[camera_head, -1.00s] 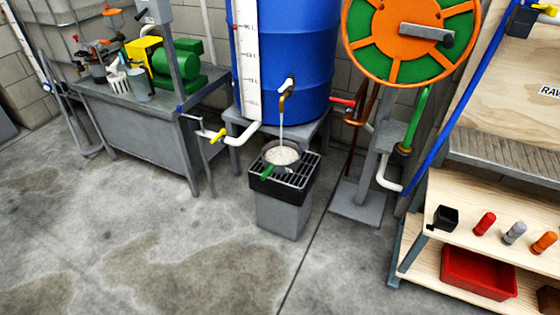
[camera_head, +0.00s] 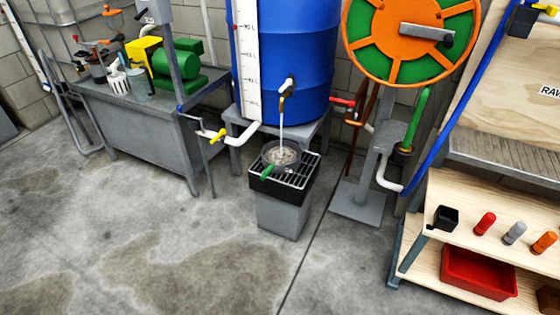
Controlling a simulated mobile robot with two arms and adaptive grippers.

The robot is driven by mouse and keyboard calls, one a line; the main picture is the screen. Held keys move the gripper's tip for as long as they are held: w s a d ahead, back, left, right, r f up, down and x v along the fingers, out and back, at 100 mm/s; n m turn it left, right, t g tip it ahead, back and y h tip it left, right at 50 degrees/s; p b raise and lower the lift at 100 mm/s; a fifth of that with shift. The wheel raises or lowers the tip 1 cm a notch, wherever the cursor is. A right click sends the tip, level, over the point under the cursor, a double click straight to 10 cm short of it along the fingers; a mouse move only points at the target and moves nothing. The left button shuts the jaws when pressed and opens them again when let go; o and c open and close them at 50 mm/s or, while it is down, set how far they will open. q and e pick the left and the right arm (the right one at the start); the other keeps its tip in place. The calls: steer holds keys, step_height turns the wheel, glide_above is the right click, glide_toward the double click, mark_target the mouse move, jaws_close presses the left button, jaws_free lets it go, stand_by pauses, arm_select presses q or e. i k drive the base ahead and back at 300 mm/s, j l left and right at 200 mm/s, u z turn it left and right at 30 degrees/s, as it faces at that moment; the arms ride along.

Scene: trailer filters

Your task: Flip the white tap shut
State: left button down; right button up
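The white tap (camera_head: 288,85) sticks out low on the front of a blue barrel (camera_head: 305,50). A thin stream of water (camera_head: 282,120) runs from its brass spout down into a round metal pan (camera_head: 278,155) with a green handle. The pan sits on the black grate (camera_head: 296,177) of a grey bin (camera_head: 283,215). Neither of my grippers shows in the head view.
Left of the barrel is a grey metal bench (camera_head: 145,120) with a green and yellow pump (camera_head: 178,65). A yellow-handled valve (camera_head: 217,135) and a white pipe stick out beside it. An orange and green wheel (camera_head: 410,40) stands right. The concrete floor in front is clear.

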mark_target(289, 82)
steer(key=i+l, duration=0.25)
steer(key=i, duration=0.15)
steer(key=i+l+u, duration=0.15)
steer(key=i, duration=0.25)
